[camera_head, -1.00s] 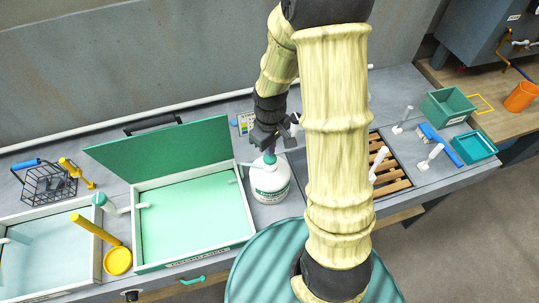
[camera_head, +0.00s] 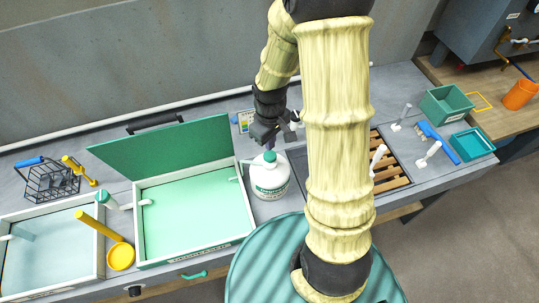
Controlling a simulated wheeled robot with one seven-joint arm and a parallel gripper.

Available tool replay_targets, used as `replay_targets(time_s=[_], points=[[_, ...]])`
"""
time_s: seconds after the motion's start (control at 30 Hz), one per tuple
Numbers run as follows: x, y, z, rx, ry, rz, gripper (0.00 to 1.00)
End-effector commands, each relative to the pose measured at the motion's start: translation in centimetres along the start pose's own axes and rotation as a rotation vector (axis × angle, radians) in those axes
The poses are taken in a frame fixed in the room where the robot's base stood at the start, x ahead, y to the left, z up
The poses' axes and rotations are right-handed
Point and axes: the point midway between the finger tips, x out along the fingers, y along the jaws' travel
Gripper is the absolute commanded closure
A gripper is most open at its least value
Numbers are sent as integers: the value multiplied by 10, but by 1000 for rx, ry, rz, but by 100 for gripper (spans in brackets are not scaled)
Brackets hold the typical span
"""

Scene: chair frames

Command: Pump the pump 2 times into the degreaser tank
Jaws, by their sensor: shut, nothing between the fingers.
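The white pump bottle (camera_head: 270,183) with a green band stands upright on the bench, just right of the degreaser tank. Its green pump head (camera_head: 270,157) shows on top, with a pale spout reaching left toward the tank's edge. The degreaser tank (camera_head: 247,215) is a white-rimmed box with pale green inside, its dark green lid (camera_head: 165,158) standing open at the back. My gripper (camera_head: 269,144) is shut and empty, pointing down just above the pump head. A small gap seems to lie between them. My arm hides part of the bench to the right.
A pale blue tank (camera_head: 45,240) with a yellow-handled tool (camera_head: 120,257) beside it lies at left. A wire basket (camera_head: 52,182) stands behind it. A wooden-slatted basin (camera_head: 390,175) is right of my arm. Green bins (camera_head: 447,105) and a blue brush (camera_head: 440,142) are further right.

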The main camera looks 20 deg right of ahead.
Motion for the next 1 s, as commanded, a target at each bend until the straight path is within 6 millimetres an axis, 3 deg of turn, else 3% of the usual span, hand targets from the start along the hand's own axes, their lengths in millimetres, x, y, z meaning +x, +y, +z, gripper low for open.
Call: replay_targets(time_s=[1.0], points=[[26, 0, 0, 0, 0, 0, 100]])
